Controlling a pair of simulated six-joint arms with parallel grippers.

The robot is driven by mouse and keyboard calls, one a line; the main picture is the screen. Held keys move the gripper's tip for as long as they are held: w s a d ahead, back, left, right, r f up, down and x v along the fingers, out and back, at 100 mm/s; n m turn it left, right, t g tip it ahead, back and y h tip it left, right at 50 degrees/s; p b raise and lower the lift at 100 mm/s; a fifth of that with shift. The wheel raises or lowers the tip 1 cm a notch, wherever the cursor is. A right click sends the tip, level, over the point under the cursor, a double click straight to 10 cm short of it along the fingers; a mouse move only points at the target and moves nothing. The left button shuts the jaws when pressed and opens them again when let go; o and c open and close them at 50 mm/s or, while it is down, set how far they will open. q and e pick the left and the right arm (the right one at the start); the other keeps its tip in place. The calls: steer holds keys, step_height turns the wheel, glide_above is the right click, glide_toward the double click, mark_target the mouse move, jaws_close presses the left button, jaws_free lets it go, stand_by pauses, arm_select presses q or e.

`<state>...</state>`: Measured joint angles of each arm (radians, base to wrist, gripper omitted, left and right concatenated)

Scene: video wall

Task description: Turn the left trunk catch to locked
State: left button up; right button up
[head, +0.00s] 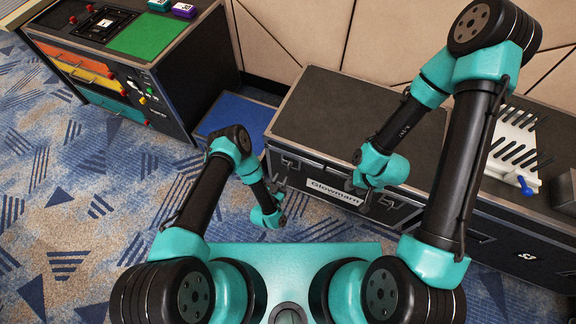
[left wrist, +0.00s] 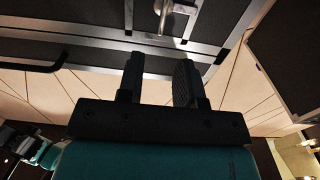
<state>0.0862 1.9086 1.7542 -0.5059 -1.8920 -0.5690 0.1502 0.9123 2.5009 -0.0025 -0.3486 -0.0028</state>
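The trunk (head: 345,112) is a long black case with metal edging and a "Glowmarn" label on its front. Its left catch (left wrist: 165,14) is a small silver metal piece, cut by the top edge of the left wrist view. My left gripper (left wrist: 158,85) is open, with an empty gap between its dark fingers. It points at the trunk's front, with the catch just beyond the fingertips and apart from them. In the head view, my left gripper (head: 281,196) is just in front of the trunk's left end. My right gripper (head: 360,190) is by the trunk's front, right of the label; its fingers are unclear.
A black handle (left wrist: 32,64) shows on the trunk in the left wrist view. A blue mat (head: 238,114) lies left of the trunk. A cabinet with coloured drawers (head: 92,85) stands at the far left. A white slotted rack (head: 513,150) is at right. Patterned carpet is open at left.

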mark_target(289, 165)
arm_select(q)
steer(key=x, duration=0.7)
steer(key=shift+w+d, duration=0.15)
steer(key=shift+w, duration=0.2)
steer(key=shift+c, duration=0.5)
jaws_close()
